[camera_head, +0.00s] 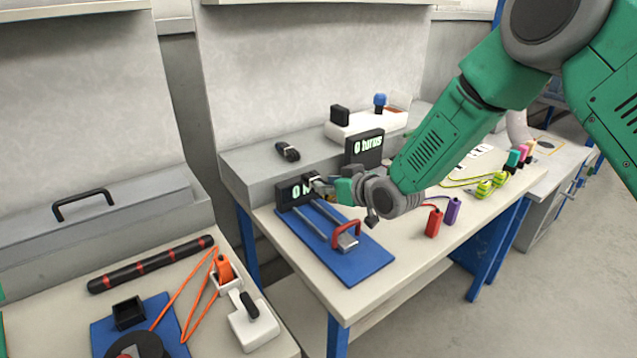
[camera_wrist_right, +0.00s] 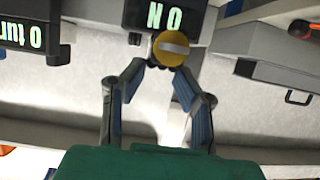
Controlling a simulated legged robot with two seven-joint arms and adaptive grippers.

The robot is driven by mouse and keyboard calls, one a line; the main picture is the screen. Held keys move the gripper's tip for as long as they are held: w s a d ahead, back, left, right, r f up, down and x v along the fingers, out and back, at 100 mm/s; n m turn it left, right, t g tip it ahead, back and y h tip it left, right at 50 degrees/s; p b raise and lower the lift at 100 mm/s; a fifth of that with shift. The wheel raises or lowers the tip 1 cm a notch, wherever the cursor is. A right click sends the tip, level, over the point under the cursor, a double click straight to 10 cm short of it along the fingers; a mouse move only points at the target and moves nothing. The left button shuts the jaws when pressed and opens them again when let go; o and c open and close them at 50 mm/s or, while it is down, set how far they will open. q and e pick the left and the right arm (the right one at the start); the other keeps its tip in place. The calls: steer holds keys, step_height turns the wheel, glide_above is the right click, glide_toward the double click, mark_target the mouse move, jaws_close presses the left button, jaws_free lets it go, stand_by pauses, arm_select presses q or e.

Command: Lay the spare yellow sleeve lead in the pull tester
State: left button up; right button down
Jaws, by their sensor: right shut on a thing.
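The pull tester (camera_head: 375,262) is a blue base with grey rails, a red handle (camera_head: 346,232) and a dark display reading "0 N" (camera_head: 289,193). My right gripper (camera_head: 318,184) is beside that display. In the right wrist view its fingers (camera_wrist_right: 165,65) are closed on a round yellow piece (camera_wrist_right: 172,55) with a grey bar across it, in front of the display (camera_wrist_right: 165,14). I cannot tell whether this piece is the yellow lead's sleeve; the head view hides it. Two yellow-green sleeves (camera_head: 484,188) lie on the bench at right, with thin yellow leads. My left gripper is out of view.
A red sleeve (camera_head: 433,222) and a purple sleeve (camera_head: 453,210) lie right of the tester. A second display reads "0 turns" (camera_head: 365,147). The near-left bench holds a black bar (camera_head: 152,264) and orange lead (camera_head: 172,300). The bench's front right is bare.

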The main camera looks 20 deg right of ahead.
mark_target(322, 200)
steer(key=f, duration=0.1)
steer(key=d+f+b, duration=0.1)
steer(key=f, duration=0.1)
steer(key=shift+d+b, duration=0.1)
steer(key=shift+b, duration=0.2)
steer(key=shift+a+f+b, duration=0.6)
steer(key=shift+a+f, duration=0.2)
steer(key=shift+a, duration=0.35)
steer(key=shift+a+f, duration=0.1)
steer(key=shift+a, duration=0.05)
steer(key=shift+d+f, duration=0.1)
steer(key=shift+d, duration=1.05)
steer(key=shift+a, duration=1.4)
steer(key=shift+d, duration=0.6)
steer(key=shift+a, duration=0.6)
steer(key=shift+d, duration=1.2)
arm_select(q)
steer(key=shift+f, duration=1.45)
arm_select(e)
steer(key=shift+a, duration=0.45)
